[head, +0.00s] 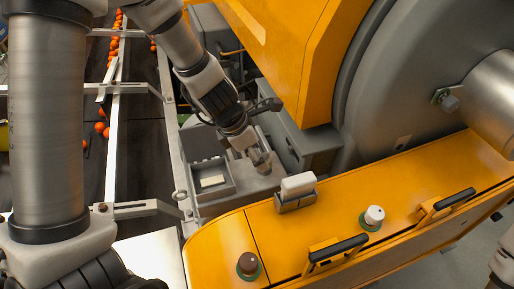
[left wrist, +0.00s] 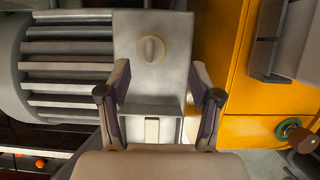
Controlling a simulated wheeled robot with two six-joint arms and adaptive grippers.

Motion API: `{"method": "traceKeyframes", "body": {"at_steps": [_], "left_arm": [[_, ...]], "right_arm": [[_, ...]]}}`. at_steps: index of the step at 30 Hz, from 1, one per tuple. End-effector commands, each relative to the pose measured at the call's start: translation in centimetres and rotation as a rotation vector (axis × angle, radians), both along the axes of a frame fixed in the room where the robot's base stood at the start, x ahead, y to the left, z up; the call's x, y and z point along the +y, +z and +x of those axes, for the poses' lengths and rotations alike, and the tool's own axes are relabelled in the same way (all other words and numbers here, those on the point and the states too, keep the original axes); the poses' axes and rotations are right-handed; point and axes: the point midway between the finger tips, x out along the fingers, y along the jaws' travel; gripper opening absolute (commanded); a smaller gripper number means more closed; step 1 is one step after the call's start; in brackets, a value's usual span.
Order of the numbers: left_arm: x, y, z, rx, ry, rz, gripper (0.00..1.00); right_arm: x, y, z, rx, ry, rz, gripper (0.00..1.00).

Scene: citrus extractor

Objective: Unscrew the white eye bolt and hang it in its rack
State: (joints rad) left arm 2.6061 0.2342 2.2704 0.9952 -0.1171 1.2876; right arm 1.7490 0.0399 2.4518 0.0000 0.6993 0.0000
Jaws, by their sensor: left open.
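My left gripper (head: 262,160) points down over the grey housing beside the orange machine. In the left wrist view its fingers (left wrist: 160,98) are open with nothing between them. Ahead of them, a pale upright piece inside a yellowish ring (left wrist: 151,50) is set in a grey plate (left wrist: 125,72); it looks like the eye bolt seen end-on. The gripper hides it in the head view. A grey tray with a white pad (head: 212,181), possibly the rack, is left of the gripper. A white strip (left wrist: 152,130) shows low between the fingers.
A white block (head: 298,184) sits in a grey holder on the orange ledge. A white knob (head: 374,215), a brown knob (head: 248,263) and black handles (head: 338,248) stand along it. A ribbed grey drum (left wrist: 65,60) lies left of the plate.

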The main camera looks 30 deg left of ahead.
Motion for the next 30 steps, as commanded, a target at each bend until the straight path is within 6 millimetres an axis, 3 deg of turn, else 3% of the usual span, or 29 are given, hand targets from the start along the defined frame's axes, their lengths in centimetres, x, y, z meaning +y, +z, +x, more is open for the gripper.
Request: {"method": "traceKeyframes", "body": {"at_steps": [1, 3, 13, 14, 19, 30], "left_arm": [[-0.2, -1.8, 0.4, 0.002, -0.002, 0.003, 0.64], [-0.5, -2.5, 0.8, 0.003, -0.001, 0.003, 0.64], [-0.7, -2.7, 1.1, 0.002, -0.001, 0.001, 0.64], [-0.7, -2.7, 1.1, 0.002, -0.001, 0.001, 0.6], [-0.7, -2.7, 1.1, 0.003, -0.001, 0.0, 0.0], [-0.8, -2.7, 1.1, 0.003, 0.006, 0.0, 0.0]], "right_arm": [[0.0, -1.7, 0.1, -0.001, 0.0, 0.0, 0.4], [0.0, -2.3, 0.1, -0.002, 0.0, 0.0, 0.4], [0.0, -2.4, 0.2, -0.004, 0.0, 0.0, 0.4], [0.0, -2.4, 0.2, -0.004, 0.0, 0.0, 0.4], [0.0, -2.4, 0.2, -0.003, 0.0, 0.0, 0.4], [0.0, -2.5, 0.2, -0.003, 0.0, 0.0, 0.4]]}}
